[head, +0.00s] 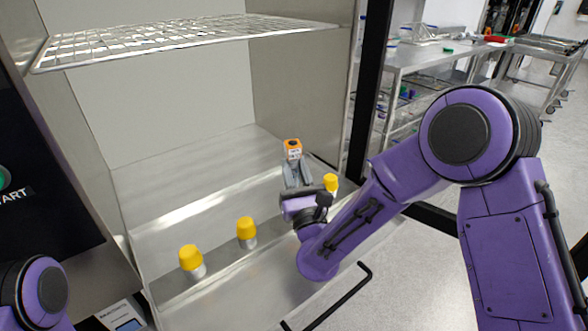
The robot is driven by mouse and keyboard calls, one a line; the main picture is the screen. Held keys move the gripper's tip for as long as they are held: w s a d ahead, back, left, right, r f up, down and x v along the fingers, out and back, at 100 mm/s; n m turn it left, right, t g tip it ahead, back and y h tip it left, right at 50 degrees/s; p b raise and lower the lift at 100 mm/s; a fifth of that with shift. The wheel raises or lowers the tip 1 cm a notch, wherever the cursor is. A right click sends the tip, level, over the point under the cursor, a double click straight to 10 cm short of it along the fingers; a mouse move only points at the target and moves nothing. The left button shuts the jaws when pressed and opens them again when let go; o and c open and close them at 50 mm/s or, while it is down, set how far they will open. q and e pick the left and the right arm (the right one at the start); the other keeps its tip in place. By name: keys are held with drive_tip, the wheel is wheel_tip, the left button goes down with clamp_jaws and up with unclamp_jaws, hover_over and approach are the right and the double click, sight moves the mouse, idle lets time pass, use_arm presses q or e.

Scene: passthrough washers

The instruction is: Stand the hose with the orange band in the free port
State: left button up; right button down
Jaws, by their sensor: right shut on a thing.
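The hose with the orange band (292,149) shows as a short piece with an orange top and a pale lower part. My right gripper (298,173) is shut on it and holds it roughly upright inside the washer chamber, towards its right side. The hose's lower end is hidden by the fingers. I cannot make out the free port; my right gripper and arm cover part of the chamber floor. Only a purple joint of my left arm shows at the lower left; its gripper is out of view.
Yellow-capped pieces stand in a row along the chamber's front: one at left (190,258), one in the middle (246,229), one at right (331,183) just beside my right gripper. A wire rack (180,38) spans above. A black bar handle (340,297) lies in front.

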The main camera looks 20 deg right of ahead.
drive_tip(key=shift+s+f, duration=0.1)
drive_tip(key=shift+f, duration=0.75)
drive_tip(key=c, duration=1.1)
unclamp_jaws()
drive_tip(key=o, duration=0.3)
drive_tip(key=shift+w+d+f, duration=0.1)
drive_tip(key=shift+w+d, duration=0.05)
drive_tip(key=shift+w, duration=0.25)
drive_tip(key=shift+r, duration=0.2)
drive_tip(key=b+v, duration=0.3)
drive_tip(key=v, duration=0.8)
drive_tip(key=shift+r+b, duration=0.15)
drive_tip(key=shift+b, duration=0.15)
